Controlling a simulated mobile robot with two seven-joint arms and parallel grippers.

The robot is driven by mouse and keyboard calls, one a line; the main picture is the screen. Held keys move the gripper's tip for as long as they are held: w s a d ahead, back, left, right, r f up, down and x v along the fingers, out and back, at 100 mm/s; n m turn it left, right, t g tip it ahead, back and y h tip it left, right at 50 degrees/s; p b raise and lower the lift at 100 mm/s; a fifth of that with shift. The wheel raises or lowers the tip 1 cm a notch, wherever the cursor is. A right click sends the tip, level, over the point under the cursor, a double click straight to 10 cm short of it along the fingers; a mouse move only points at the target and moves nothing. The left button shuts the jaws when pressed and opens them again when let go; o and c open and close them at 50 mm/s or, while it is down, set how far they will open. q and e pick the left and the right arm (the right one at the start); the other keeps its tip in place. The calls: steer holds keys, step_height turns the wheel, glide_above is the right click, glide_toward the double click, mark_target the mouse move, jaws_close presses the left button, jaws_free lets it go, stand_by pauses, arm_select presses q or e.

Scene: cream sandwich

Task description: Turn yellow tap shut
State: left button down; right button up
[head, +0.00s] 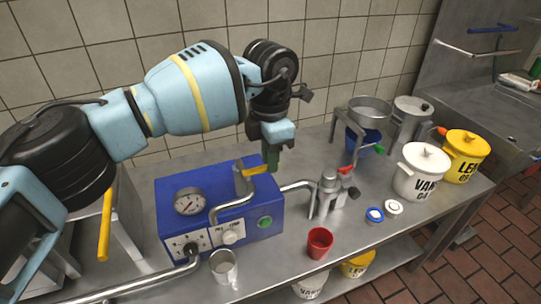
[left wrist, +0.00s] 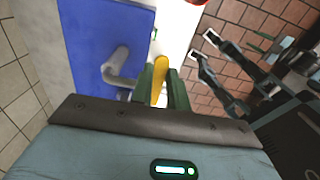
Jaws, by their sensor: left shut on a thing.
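The yellow tap handle (head: 256,170) sits on a grey metal tap on top of the blue machine (head: 237,218). My left gripper (head: 271,160) reaches down to it from above, with green fingers. In the left wrist view, the yellow handle (left wrist: 159,88) lies between the two fingers, and the left gripper (left wrist: 160,78) is shut on it. The blue machine top (left wrist: 90,40) and a grey pipe show beside it. My right gripper (left wrist: 203,45) shows in the left wrist view with its fingers apart and empty, away from the tap.
A metal dispenser (head: 327,195) with a red lever stands to the right. White pot (head: 421,177) and yellow pot (head: 463,160) stand further right. The tiled wall is behind.

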arm_select(q)
steer(key=c, duration=1.4)
jaws_free()
steer(key=shift+o, duration=0.2)
step_height(320, 180, up, 7)
steer(key=shift+f+b, duration=0.2)
steer(key=shift+b, duration=0.1)
steer(key=shift+r, duration=0.65)
steer(key=shift+f, duration=0.1)
